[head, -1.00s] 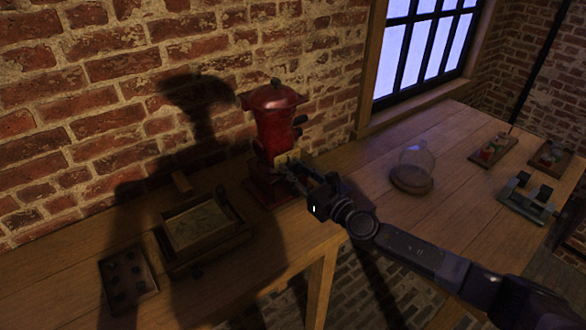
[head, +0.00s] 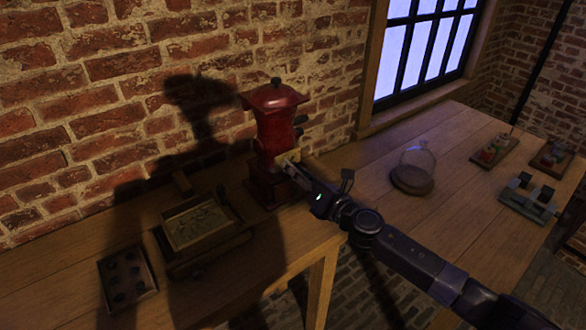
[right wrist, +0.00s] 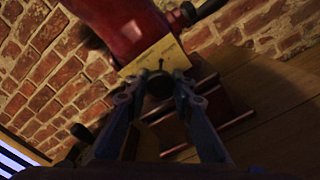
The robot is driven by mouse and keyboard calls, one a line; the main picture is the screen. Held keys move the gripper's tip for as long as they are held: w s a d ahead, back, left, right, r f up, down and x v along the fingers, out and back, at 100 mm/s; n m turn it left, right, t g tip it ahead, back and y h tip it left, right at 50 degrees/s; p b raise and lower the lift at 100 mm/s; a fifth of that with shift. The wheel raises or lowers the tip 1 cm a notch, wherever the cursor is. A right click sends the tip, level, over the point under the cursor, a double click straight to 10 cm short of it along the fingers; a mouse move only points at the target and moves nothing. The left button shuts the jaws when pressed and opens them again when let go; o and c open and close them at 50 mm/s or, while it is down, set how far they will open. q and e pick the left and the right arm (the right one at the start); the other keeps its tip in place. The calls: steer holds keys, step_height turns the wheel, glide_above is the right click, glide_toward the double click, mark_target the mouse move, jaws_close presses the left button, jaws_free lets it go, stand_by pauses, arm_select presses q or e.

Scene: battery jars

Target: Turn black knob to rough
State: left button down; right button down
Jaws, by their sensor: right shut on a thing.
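A red mill-like machine (head: 273,128) with a dark knob on top stands on the bench against the brick wall. In the right wrist view its red body (right wrist: 120,25) carries a tilted brass plate (right wrist: 160,56) with small markings too blurred to read. The black knob (right wrist: 160,85) is on the plate's lower part. My right gripper (right wrist: 159,80) is shut on the black knob, a finger on each side. In the head view my right gripper (head: 290,164) reaches the machine's front from the right and hides the knob. My left gripper is not in view.
A shallow wooden box (head: 160,243) and a dark tray with several round pieces (head: 104,290) lie left of the machine. A glass dome on a round base (head: 413,187) stands to the right, with small boards (head: 480,158) beyond. The bench between machine and dome is clear.

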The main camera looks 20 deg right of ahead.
steer(key=m, duration=0.4)
stand_by(0.6)
steer(key=c, duration=1.7)
jaws_free()
steer(key=shift+d, duration=0.1)
steer(key=shift+s, duration=0.1)
steer(key=shift+s+f, duration=0.1)
steer(key=shift+s, duration=0.15)
steer(key=shift+r+v, duration=0.1)
steer(key=shift+v, duration=1.75)
steer(key=shift+r+v, duration=0.15)
steer(key=shift+v, duration=1.7)
steer(key=shift+d, duration=0.1)
